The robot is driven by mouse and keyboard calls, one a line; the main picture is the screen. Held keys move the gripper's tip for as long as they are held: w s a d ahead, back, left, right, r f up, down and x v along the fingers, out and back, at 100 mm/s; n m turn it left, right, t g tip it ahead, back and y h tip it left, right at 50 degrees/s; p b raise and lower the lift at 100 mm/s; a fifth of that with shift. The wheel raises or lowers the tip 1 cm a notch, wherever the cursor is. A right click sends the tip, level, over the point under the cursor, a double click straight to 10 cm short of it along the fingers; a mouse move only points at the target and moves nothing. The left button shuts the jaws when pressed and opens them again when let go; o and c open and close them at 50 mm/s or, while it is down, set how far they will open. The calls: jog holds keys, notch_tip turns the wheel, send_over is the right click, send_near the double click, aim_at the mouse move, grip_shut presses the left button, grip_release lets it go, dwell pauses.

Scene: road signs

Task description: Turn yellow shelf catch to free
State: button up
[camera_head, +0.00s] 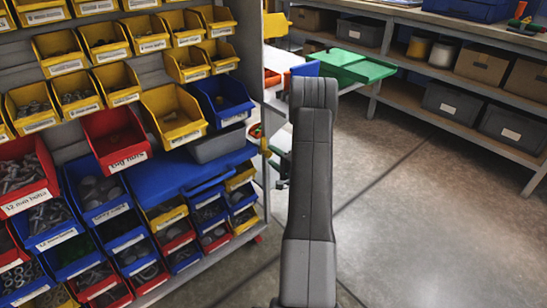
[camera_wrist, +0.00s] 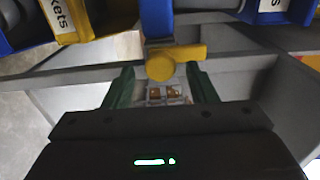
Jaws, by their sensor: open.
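The yellow shelf catch (camera_wrist: 162,66) is near the middle of the wrist view. It has a round knob at its left end, and its lever points right, roughly level. It sits at a grey shelf rail, just below a blue upright piece. My gripper (camera_wrist: 162,78) is open, with a green finger on each side of the knob. The fingers look close to the catch, but I cannot tell whether they touch it. In the head view my arm covers part of the area beside the rack, and my gripper is mostly hidden behind it.
A rack of yellow, red and blue bins (camera_head: 118,140) fills the left of the head view. A green tray (camera_head: 355,66) lies behind my arm. A grey shelf unit with dark boxes (camera_head: 455,103) stands at the back right. The concrete floor (camera_head: 410,220) is clear.

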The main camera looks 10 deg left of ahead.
jog(key=p+v, duration=0.1)
jog(key=v, duration=1.2)
jog(key=b+x, duration=0.1)
jog(key=x, duration=1.2)
jog(key=shift+w+a, duration=0.2)
jog(key=shift+a, duration=0.1)
jog(key=shift+s+d, duration=0.1)
jog(key=shift+d, duration=0.05)
